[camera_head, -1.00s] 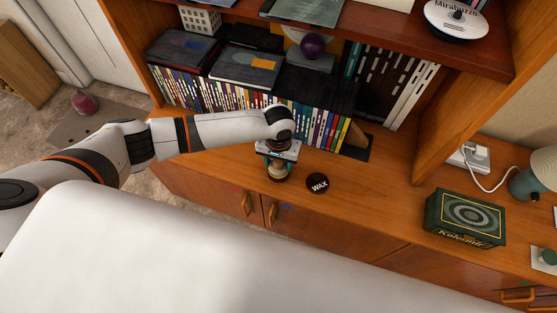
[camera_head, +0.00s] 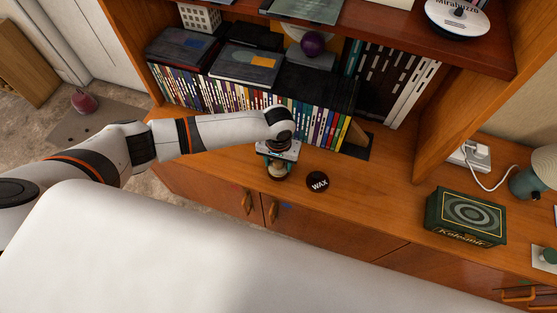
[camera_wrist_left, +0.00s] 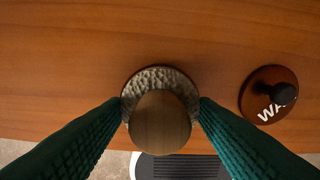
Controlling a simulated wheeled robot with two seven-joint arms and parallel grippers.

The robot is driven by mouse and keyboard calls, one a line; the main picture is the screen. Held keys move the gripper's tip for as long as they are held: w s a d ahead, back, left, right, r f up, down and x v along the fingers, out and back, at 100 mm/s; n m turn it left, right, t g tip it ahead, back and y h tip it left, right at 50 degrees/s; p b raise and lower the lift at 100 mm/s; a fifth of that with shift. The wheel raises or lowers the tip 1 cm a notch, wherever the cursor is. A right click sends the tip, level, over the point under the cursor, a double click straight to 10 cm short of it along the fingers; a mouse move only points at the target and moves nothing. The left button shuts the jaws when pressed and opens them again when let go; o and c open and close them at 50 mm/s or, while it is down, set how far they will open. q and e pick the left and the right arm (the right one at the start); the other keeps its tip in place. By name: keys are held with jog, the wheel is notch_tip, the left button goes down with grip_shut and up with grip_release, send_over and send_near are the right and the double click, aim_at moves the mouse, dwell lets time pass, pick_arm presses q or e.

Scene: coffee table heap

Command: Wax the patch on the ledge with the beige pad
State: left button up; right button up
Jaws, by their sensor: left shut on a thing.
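The beige pad (camera_wrist_left: 160,79) is a round, speckled disc under a wooden knob (camera_wrist_left: 160,122). I cannot tell whether the pad touches the wood. I cannot make out the patch; the pad and gripper may hide it. My right gripper is not in view.
A dark round wax tin (camera_head: 317,182) lies just right of the pad; it also shows in the left wrist view (camera_wrist_left: 264,99). A row of books (camera_head: 240,96) stands behind. A green box (camera_head: 465,218) is farther right. The ledge between tin and box is clear.

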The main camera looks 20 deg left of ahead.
pick_arm(q)
jog(key=shift+s+f+p, duration=0.1)
jog(key=shift+f+p, duration=0.05)
jog(key=shift+p, duration=0.25)
dwell(1.7)
notch_tip(320, 180, up, 7)
jog(key=p, duration=0.8)
jog(key=shift+p, duration=0.3)
dwell(0.5)
notch_tip(320, 180, up, 8)
notch_tip(320, 180, up, 8)
send_over(271, 169)
jog(key=s+a+r, duration=0.4)
jog(key=s+r, duration=0.2)
jog(key=r, duration=0.5)
jog(key=shift+s+r, duration=0.2)
jog(key=shift+r, duration=0.05)
